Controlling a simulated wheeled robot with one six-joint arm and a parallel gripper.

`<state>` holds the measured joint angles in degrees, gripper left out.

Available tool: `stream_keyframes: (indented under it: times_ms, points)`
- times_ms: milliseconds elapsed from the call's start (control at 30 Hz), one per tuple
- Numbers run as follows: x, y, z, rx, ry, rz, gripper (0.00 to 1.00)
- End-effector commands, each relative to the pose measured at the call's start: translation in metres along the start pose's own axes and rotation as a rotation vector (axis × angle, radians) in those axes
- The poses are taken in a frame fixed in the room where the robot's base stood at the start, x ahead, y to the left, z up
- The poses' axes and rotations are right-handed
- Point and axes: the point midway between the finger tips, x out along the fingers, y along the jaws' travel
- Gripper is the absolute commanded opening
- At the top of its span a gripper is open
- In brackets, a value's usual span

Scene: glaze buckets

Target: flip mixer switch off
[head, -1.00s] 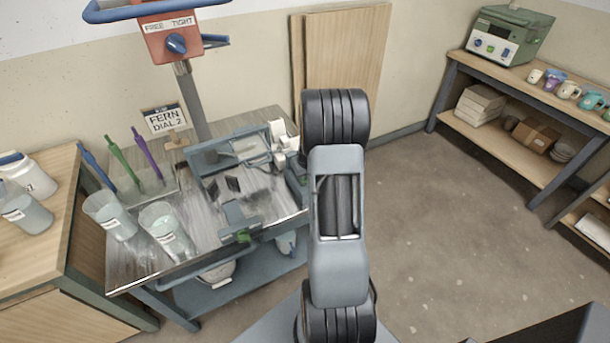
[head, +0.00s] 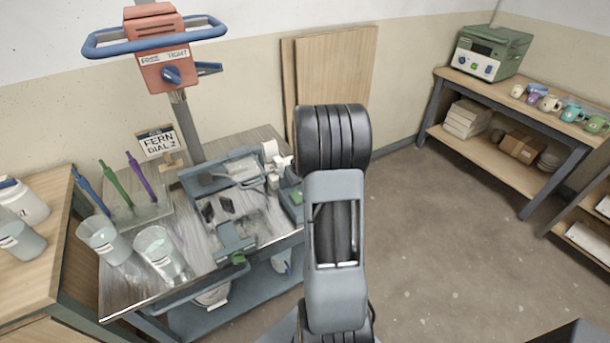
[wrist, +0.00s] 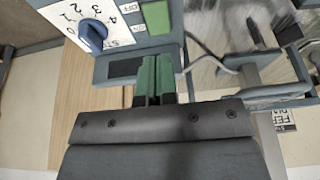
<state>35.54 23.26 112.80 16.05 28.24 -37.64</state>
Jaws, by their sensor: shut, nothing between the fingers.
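The mixer control panel (wrist: 78,10) is at the upper left of the wrist view. It has a white face with numbers, a blue dial (wrist: 92,35) and OFF and ON labels. A green piece beside those labels (wrist: 154,20) looks like the switch; I cannot tell its position. My gripper (wrist: 156,62) is shut and empty, its green fingers close together just below that green piece in the picture. I cannot tell if they touch. In the head view my arm hides the gripper.
The trolley (head: 125,290) holds clear buckets (head: 158,250), coloured tools and a sign (head: 158,142) reading FERN DIAL 2. A red head (head: 160,45) with a blue handle stands above. Shelves (head: 485,90) stand right; floor between is clear.

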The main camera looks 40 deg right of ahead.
Motion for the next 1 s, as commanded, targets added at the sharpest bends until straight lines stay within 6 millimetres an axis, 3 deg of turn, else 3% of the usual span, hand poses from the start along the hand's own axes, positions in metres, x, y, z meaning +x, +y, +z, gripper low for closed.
stream_keyframes:
  times_ms: [200, 400, 1000]
  points:
    - [-0.039, 0.002, 0.01, 0.003, 0.004, 0.003, 0.0]
    - [-0.06, 0.002, 0.016, 0.003, 0.001, 0.001, 0.0]
    - [-0.07, 0.001, 0.018, 0.002, 0.0, 0.0, 0.0]
